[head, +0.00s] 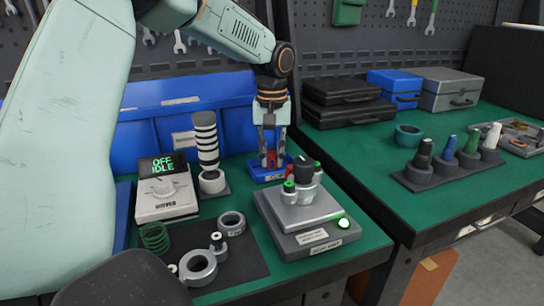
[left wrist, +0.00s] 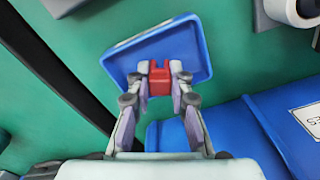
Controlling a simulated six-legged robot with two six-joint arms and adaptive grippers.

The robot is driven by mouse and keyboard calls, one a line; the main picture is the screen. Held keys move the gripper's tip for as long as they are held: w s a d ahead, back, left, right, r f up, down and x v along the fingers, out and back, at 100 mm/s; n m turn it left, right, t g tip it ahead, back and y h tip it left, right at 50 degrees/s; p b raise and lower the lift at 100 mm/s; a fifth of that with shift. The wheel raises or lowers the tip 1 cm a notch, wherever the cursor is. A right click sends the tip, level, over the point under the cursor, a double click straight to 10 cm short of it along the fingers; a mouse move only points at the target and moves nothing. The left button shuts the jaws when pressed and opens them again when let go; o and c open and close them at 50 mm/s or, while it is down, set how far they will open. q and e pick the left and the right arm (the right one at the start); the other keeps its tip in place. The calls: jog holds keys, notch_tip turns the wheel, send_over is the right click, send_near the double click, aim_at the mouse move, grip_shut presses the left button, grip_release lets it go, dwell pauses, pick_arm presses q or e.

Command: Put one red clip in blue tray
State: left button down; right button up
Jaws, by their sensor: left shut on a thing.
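My left gripper (head: 271,158) reaches down from above at the back of the near bench. Its fingers are shut on a small red clip (head: 264,162). The small blue tray (head: 262,179) is directly under the fingertips. In the left wrist view the red clip (left wrist: 160,82) sits between the fingertips, with the blue tray (left wrist: 193,48) behind it. The clip's lower end is over the tray's near part; I cannot tell whether it touches the floor. My right gripper is not in view.
A grey test fixture (head: 305,212) with green-topped posts stands just in front of the tray. A striped cylinder (head: 206,150) and an "OFF IDLE" box (head: 166,195) are to the left. Large blue bins (head: 180,110) stand behind. A gap separates the right bench (head: 400,208).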

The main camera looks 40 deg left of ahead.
aim_at(272, 152)
pick_arm(q)
jog(key=shift+s+f, duration=0.1)
jog(key=shift+f, duration=0.05)
jog(key=c, duration=1.2)
grip_release()
jog(key=shift+r, duration=0.35)
notch_tip(272, 152, up, 12)
jog(key=p, duration=0.4)
jog(key=shift+f, duration=0.15)
